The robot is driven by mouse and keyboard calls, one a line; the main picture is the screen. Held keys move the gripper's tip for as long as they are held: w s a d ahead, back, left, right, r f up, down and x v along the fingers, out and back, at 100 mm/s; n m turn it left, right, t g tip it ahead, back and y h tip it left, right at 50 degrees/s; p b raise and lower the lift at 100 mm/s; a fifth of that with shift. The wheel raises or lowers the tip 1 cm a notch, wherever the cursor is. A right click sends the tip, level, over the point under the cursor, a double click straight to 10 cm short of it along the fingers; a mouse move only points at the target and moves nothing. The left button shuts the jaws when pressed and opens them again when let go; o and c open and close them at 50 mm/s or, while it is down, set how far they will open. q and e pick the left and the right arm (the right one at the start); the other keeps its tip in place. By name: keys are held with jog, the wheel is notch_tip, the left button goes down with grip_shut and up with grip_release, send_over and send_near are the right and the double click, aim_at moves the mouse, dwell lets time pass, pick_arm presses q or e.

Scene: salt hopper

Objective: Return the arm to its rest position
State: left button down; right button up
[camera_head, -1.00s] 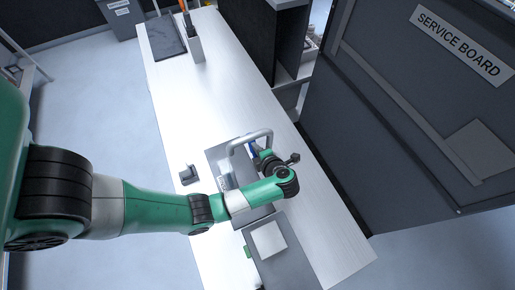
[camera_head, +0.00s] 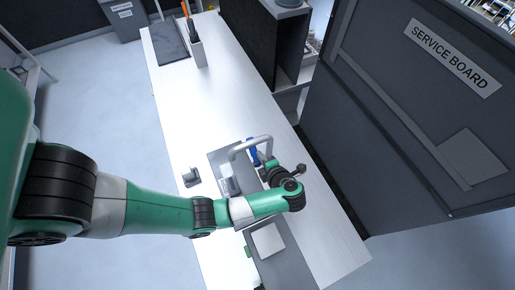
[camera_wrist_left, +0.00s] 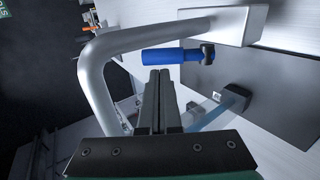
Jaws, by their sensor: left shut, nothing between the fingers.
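My left arm reaches in from the left in the head view and ends over the table. My left gripper (camera_head: 262,158) is beside a raised metal tube handle (camera_head: 250,145) on a grey plate (camera_head: 222,157). In the left wrist view my left gripper's fingers (camera_wrist_left: 160,73) are shut together with nothing between them. A blue cylinder (camera_wrist_left: 165,57) with a black end lies just beyond the fingertips; I cannot tell whether they touch. The metal tube handle (camera_wrist_left: 97,85) curves around the left side of the fingers. My right gripper is not in view.
A small dark block (camera_head: 191,177) sits left of the plate on the white table (camera_head: 220,100). A grey box with a light square (camera_head: 268,241) is in front. The tall service board (camera_head: 400,130) stands to the right. The table's far middle is clear.

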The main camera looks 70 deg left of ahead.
pick_arm(q)
jog(key=p+v, duration=0.1)
jog(key=v, duration=0.7)
jog(key=shift+r, duration=0.35)
jog(key=shift+a+p, duration=0.1)
jog(key=shift+p, duration=0.2)
